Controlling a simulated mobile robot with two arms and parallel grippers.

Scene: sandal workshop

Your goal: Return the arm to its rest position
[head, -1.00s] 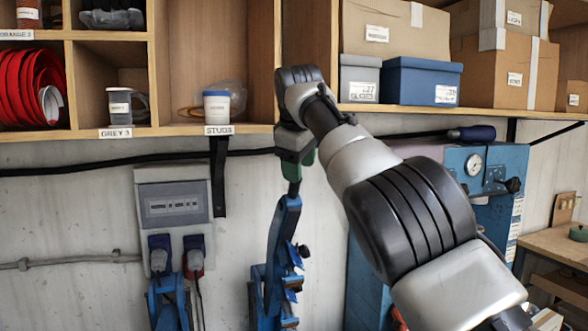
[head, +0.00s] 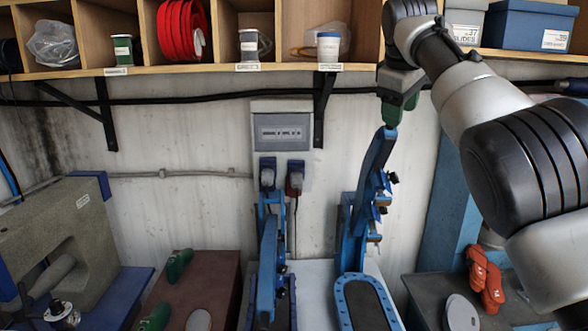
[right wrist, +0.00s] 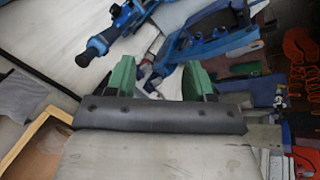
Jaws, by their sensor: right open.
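My right arm (head: 525,165) comes in from the right in the head view and is raised beside the shelf. Its gripper (head: 393,112) hangs downward in front of the wall, with green fingers. In the right wrist view the two green fingers (right wrist: 160,80) stand apart with nothing between them, so the gripper is open and empty. In the head view it overlaps the top of a blue press (head: 372,165); I cannot tell how far apart they are. My left gripper is not in view.
A wooden shelf (head: 222,67) with cups and a red coil (head: 182,30) runs above. A second blue press (head: 268,255) stands left of the first. A grey-green machine (head: 60,240) is at left. Orange sandal parts (head: 484,278) lie at right.

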